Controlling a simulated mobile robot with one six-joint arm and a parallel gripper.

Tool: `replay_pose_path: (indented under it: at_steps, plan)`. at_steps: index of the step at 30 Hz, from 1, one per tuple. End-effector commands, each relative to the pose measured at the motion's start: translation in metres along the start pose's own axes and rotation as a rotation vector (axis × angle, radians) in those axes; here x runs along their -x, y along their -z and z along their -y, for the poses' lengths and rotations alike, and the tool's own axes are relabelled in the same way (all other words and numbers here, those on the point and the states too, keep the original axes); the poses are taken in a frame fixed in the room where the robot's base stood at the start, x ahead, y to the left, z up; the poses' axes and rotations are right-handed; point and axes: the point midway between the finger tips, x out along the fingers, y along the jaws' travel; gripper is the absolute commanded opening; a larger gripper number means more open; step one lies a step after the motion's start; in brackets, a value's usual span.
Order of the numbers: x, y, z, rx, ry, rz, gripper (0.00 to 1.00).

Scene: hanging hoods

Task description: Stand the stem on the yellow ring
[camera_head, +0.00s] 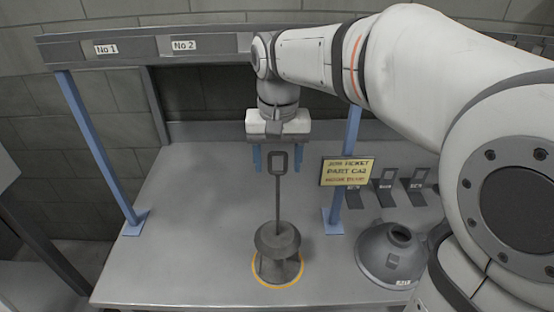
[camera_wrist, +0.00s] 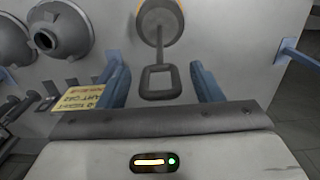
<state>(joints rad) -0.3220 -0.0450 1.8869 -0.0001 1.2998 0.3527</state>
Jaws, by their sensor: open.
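The stem (camera_head: 278,205) is dark grey, with a wide flared base, a thin rod and a rectangular loop on top. It stands upright on the table, its base inside the yellow ring (camera_head: 256,276), which shows around the foot. My gripper (camera_head: 284,160) is open above the table, its blue fingers level with the loop, one to each side in the picture. In the wrist view, the loop (camera_wrist: 160,95) lies between the open fingers (camera_wrist: 155,68), apart from both. The rod and round base lead away from it.
A grey hood (camera_head: 392,258) with a hole on top sits on the table at right. A yellow job ticket sign (camera_head: 348,171) stands by a blue post (camera_head: 333,215). Small dark stands (camera_head: 385,187) are behind. A numbered rail (camera_head: 150,47) spans above. The table's left side is clear.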

Motion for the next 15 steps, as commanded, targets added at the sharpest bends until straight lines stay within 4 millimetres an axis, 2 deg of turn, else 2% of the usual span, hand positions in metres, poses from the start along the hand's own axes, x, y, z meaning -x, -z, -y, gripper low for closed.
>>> replay_pose_path:
  at_steps: [9,15]
  plan:
    - [0.065,0.001,0.000,-0.001,0.002,-0.005,0.59]
    - [0.099,0.001,0.000,-0.001,0.001,-0.003,0.59]
